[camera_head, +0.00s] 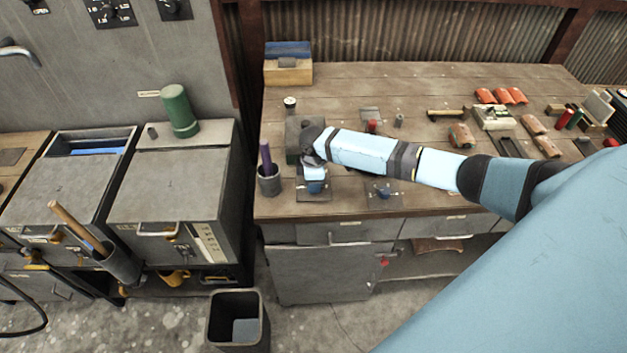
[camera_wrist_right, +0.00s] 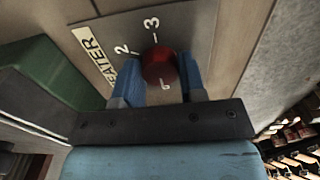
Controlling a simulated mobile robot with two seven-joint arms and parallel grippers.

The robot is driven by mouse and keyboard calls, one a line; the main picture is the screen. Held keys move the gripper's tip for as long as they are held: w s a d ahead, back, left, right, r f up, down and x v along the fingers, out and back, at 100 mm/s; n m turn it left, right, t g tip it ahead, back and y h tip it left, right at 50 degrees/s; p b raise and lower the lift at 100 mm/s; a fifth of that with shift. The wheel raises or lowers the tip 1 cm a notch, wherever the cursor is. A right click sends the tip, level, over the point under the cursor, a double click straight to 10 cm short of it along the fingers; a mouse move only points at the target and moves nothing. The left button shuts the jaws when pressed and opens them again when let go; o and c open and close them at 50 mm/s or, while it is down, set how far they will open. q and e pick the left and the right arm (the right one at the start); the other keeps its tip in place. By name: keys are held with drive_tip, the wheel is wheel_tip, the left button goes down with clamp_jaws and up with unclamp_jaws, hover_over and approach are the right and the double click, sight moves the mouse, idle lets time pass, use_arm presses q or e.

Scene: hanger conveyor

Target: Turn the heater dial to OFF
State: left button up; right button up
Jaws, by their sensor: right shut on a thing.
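The heater dial is a round red knob (camera_wrist_right: 158,66) in the right wrist view. It sits on a grey plate (camera_wrist_right: 188,22) with a pale label (camera_wrist_right: 92,52) ending in "EATER". The figures 2 and 3 show beside and beyond the dial, and another mark shows on its near side. I cannot make out which mark the dial points to. My right gripper's blue fingers stand on both sides of the dial and are shut on it. In the head view my right gripper (camera_head: 313,174) is over the bench's left part and hides the dial. My left gripper is not in view.
A cup with a purple-handled tool (camera_head: 268,180) stands left of my gripper. A grey box (camera_head: 296,138) is just behind it. The wooden bench (camera_head: 340,85) holds several small items to the right. A dark bin (camera_head: 239,322) stands on the floor.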

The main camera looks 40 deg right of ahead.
drive_tip(key=shift+r, duration=0.1)
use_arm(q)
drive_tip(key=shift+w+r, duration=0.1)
use_arm(e)
drive_tip(key=o, duration=0.9)
